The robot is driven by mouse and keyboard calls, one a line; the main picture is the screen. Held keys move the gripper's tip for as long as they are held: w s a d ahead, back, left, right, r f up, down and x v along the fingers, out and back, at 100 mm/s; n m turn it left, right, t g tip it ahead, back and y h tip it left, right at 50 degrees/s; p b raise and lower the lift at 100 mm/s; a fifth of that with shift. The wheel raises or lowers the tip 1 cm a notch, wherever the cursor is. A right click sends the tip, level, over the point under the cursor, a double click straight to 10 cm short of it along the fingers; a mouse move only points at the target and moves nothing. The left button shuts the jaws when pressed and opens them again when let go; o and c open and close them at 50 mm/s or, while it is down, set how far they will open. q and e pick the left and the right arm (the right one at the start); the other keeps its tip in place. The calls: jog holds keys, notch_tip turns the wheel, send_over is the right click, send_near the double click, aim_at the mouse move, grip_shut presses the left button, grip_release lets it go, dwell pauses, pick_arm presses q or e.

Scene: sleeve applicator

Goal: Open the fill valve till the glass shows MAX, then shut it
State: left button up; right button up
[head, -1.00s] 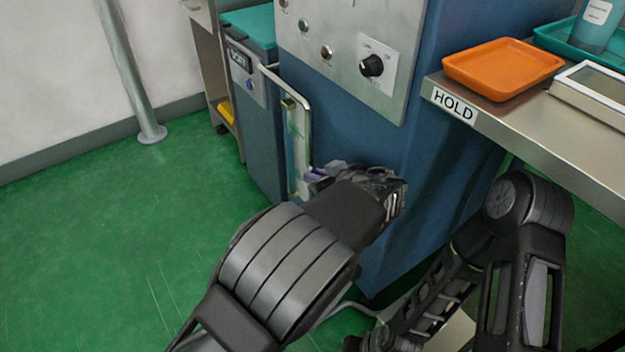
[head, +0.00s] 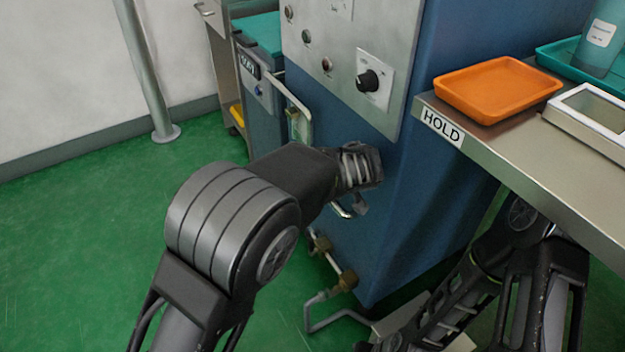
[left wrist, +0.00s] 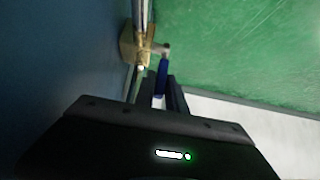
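The fill valve shows in the left wrist view as a brass body (left wrist: 130,46) on a pipe, with a blue lever (left wrist: 162,77) pointing toward my gripper. My left gripper (left wrist: 161,88) has its two dark fingers apart, with the lever's end at or between the tips; I see no firm contact. In the head view my left gripper (head: 358,204) is low before the blue machine (head: 400,215), mostly hidden by its wrist. The sight glass (head: 295,125) shows only its upper part; my arm hides the rest, and its level and MAX mark are unreadable. My right gripper is out of view.
Brass pipe fittings (head: 346,280) stick out low on the machine. A steel HOLD table (head: 500,150) with an orange tray (head: 497,88) stands at right, above my right arm. A post (head: 145,70) stands at left. The green floor (head: 80,240) is clear there.

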pick_arm(q)
jog(key=o, duration=0.4)
jog(key=shift+c, duration=0.2)
jog(key=shift+r, duration=0.1)
jog(key=v, duration=0.7)
jog(key=shift+s+p, duration=0.2)
jog(key=shift+p, duration=0.15)
jog(key=shift+r, duration=0.1)
